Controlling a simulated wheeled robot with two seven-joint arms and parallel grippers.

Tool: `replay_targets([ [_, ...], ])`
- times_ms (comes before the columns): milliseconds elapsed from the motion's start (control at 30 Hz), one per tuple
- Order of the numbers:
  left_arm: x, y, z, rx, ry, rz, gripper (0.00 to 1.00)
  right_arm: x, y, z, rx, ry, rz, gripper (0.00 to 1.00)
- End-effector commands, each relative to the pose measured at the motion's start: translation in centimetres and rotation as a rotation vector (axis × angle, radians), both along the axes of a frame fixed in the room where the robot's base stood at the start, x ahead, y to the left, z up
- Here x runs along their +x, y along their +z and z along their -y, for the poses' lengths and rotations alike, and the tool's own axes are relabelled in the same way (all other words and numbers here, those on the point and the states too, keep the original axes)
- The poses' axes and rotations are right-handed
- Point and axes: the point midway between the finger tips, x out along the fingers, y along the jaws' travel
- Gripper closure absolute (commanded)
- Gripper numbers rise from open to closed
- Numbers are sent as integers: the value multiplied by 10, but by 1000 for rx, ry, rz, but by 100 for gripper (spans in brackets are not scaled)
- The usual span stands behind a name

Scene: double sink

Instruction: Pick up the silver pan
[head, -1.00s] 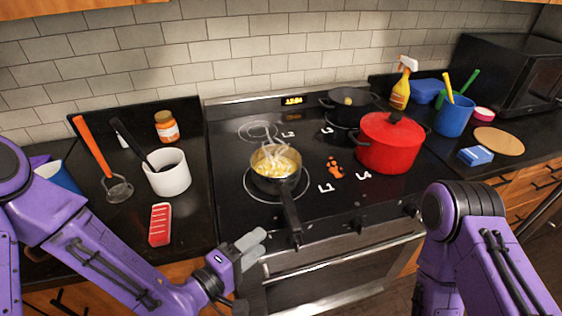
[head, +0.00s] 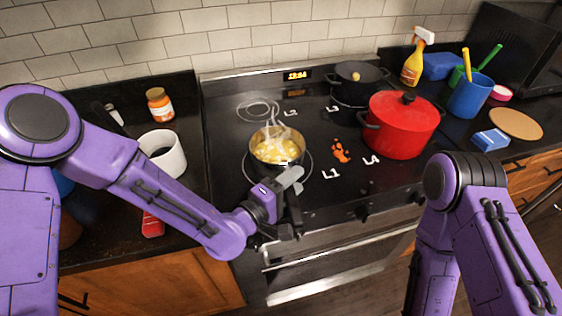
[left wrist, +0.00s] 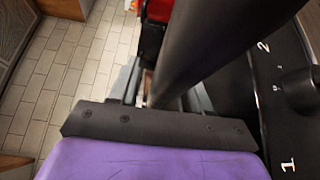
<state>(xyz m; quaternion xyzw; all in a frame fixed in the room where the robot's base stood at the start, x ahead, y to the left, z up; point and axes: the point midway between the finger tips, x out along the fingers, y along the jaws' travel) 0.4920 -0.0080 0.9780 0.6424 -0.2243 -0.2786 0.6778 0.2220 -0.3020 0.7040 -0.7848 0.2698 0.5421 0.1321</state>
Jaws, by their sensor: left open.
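The silver pan (head: 263,169) sits on the front-left burner of the black stovetop, with steaming yellow food (head: 281,150) in it. My left gripper (head: 291,190) is at the pan's near side, over the stove's front edge, and hides most of the handle in the head view. In the left wrist view, a dark handle (left wrist: 215,45) runs down between the open fingers of the left gripper (left wrist: 160,95); I cannot tell whether they touch it. My right arm shows at the right of the head view, but its gripper is out of view.
A red lidded pot (head: 402,127) stands right of the pan, and a black pot (head: 358,91) behind. The oven handle (head: 335,249) runs below the stove front. A white cup (head: 164,156) is on the left counter, partly behind my left arm.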

Motion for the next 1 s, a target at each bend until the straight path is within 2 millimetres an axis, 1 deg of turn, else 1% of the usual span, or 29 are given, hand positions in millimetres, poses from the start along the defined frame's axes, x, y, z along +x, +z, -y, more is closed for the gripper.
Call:
replay_targets([
  [233, 3, -1, 3, -1, 0, -1, 52, -1, 1, 0, 0, 0, -1, 100],
  [267, 3, -1, 3, -1, 0, -1, 62, -1, 1, 0, 0, 0, -1, 100],
  [300, 3, -1, 2, -1, 0, -1, 75, -1, 1, 0, 0, 0, -1, 100],
  [367, 3, -1, 2, -1, 0, -1, 94, -1, 1, 0, 0, 0, -1, 100],
  [400, 3, -1, 2, -1, 0, -1, 100, -1, 0, 0, 0, 0, -1, 100],
  [1000, 2, -1, 2, 0, -1, -2, 100, -1, 1, 0, 0, 0, -1, 100],
])
